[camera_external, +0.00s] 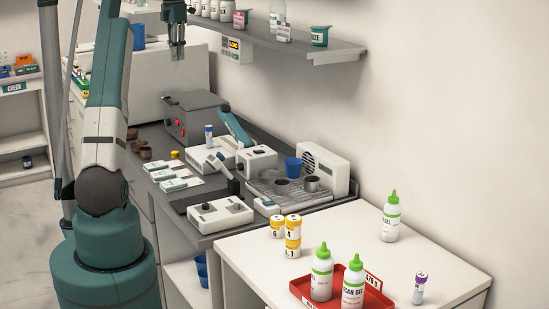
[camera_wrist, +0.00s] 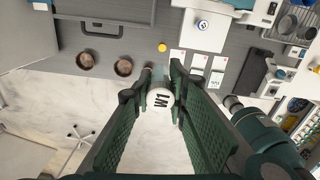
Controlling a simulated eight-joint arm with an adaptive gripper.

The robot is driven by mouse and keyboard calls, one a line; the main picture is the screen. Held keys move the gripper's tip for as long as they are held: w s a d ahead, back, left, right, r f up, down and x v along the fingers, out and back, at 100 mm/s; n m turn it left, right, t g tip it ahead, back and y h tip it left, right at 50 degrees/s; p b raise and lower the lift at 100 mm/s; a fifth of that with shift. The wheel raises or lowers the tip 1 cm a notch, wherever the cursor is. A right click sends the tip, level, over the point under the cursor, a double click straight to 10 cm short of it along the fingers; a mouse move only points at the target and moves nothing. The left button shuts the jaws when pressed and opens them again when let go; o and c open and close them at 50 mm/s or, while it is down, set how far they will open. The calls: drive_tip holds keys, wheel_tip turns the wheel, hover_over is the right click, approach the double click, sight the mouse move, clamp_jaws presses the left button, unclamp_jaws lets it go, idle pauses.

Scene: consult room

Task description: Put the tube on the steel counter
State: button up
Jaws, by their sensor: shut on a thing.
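My gripper (camera_wrist: 158,100) is shut on a tube (camera_wrist: 160,97) with a round white end marked W1. The tube sits between the two green finger pads, seen end-on in the wrist view. In the external view my gripper (camera_external: 177,50) is high up, above the level of the grey counter (camera_external: 150,133) and in front of the wall shelf. The tube is too small and dark to make out clearly there. In the wrist view the grey counter (camera_wrist: 130,47) lies below and ahead of the fingers, with pale floor directly beneath.
Two brown cups (camera_wrist: 123,65), a yellow cap (camera_wrist: 162,47) and white cards (camera_wrist: 196,60) lie near the counter's edge. A dark box (camera_external: 190,115), white devices (camera_external: 220,212) and a blue-topped tube (camera_external: 208,135) stand on it. The wall shelf (camera_external: 285,42) juts out right of my gripper.

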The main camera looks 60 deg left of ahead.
drive_tip(key=s+a+f+n, duration=0.1)
drive_tip(key=s+a+f, duration=0.1)
drive_tip(key=s+a, duration=0.25)
wheel_tip(320, 180, down, 25)
drive_tip(key=shift+w+a+f, duration=0.2)
drive_tip(key=shift+w+a, duration=0.1)
drive_tip(key=shift+w, duration=0.15)
drive_tip(key=shift+f, duration=0.1)
drive_tip(key=shift+f, duration=3.05)
drive_tip(key=shift+f, duration=1.85)
drive_tip(key=shift+f, duration=0.2)
